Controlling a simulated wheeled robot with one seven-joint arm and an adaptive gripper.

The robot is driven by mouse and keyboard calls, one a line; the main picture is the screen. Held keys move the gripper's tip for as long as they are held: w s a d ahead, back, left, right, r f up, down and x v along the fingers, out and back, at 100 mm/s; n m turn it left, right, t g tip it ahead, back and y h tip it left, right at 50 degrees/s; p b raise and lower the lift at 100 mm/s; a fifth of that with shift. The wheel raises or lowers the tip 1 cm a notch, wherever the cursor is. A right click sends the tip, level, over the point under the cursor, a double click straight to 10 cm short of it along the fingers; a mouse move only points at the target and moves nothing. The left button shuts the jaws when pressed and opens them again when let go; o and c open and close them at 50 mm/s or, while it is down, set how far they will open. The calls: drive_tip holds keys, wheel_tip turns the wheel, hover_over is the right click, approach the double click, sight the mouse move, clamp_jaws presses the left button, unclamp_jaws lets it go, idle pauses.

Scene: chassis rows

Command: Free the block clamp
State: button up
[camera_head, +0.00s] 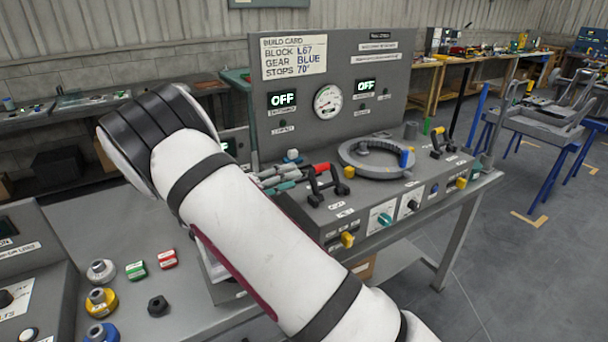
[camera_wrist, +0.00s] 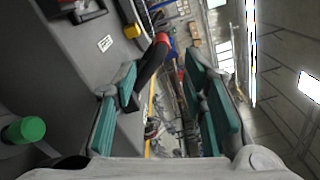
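A red-ended lever (camera_head: 320,169) with a dark shaft sits at the left end of the grey bench unit; it looks like the block clamp's handle, but its label is unreadable. My gripper (camera_head: 282,179) reaches in from the left, beside this lever, largely hidden behind my arm. In the wrist view, my gripper (camera_wrist: 162,80) has its two teal-padded fingers apart. The red and black lever (camera_wrist: 150,65) shows between them, nearer the left finger. I cannot tell whether it touches. The block and the clamp's jaw are not clearly visible.
A grey ring fixture (camera_head: 376,157) and a second black bracket (camera_head: 440,143) are farther right. The upright panel (camera_head: 408,75) rises behind. Coloured parts lie front left, including a yellow one (camera_head: 101,301).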

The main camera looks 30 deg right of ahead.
drive_tip(key=shift+a, duration=1.7)
drive_tip(key=shift+s, duration=0.1)
drive_tip(key=s+d+r+m+g+y+p, duration=0.1)
drive_tip(key=s+d+r+m+y, duration=0.1)
drive_tip(key=s+r+m+y, duration=0.5)
drive_tip(key=s+d+r+m+g+y, duration=0.1)
drive_tip(key=s+r+m+g+y, duration=0.1)
drive_tip(key=s+m, duration=0.7)
drive_tip(key=s+a+r+m+t+y, duration=0.2)
drive_tip(key=s+a+m+y, duration=0.1)
drive_tip(key=s+m, duration=0.2)
drive_tip(key=s+a+r+m+t+y+p, duration=0.1)
drive_tip(key=s+a+r+m+t+y, duration=0.1)
drive_tip(key=s+m, duration=0.4)
drive_tip(key=s+a+r+m+t+y, duration=0.1)
drive_tip(key=s+a+m+y, duration=0.3)
drive_tip(key=s, duration=0.5)
drive_tip(key=shift+s+a+r+m+t, duration=0.3)
drive_tip(key=shift+s+r+m+t, duration=0.1)
drive_tip(key=shift+m+t, duration=0.35)
